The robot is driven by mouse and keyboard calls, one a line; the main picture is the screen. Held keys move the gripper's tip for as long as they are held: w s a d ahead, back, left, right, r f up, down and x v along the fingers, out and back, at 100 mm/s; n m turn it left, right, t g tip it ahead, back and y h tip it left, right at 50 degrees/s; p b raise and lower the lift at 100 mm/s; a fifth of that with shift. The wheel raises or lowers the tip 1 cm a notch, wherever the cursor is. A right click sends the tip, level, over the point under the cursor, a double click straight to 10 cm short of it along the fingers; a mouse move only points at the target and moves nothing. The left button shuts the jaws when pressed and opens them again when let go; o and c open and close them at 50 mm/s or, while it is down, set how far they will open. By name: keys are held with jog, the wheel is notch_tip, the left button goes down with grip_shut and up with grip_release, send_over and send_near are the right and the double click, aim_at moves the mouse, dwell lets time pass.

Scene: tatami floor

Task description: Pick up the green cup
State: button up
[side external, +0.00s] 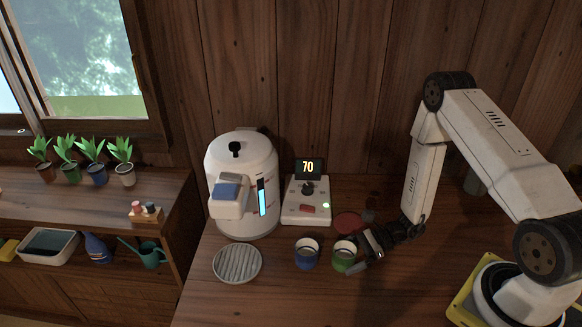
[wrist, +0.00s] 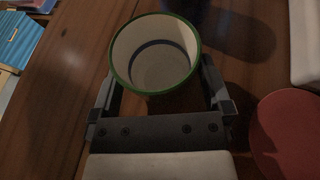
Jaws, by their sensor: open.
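The green cup (side external: 343,259) stands upright on the wooden table, to the right of a blue cup (side external: 306,258). My gripper (side external: 369,252) is at the right side of the green cup, low over the table. In the wrist view the green cup (wrist: 155,75), with its green rim and pale inside, sits between the two fingers of my gripper (wrist: 160,98). The fingers are apart, one on either side of the cup. I cannot tell whether either finger touches it. The cup looks empty apart from a dark ring inside.
A white kettle-like dispenser (side external: 241,180) and a control unit reading 70 (side external: 306,200) stand behind the cups. A round ribbed mat (side external: 237,263) lies to the left. A red disc (side external: 348,222) lies close behind the green cup. The front of the table is clear.

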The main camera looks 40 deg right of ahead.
jog(key=shift+w+a+f, duration=0.2)
jog(key=shift+a+f, duration=0.05)
jog(key=shift+a, duration=0.3)
jog(key=c, duration=1.2)
jog(key=shift+o, duration=0.2)
jog(key=shift+r, duration=0.1)
notch_tip(320, 180, up, 10)
dwell(0.6)
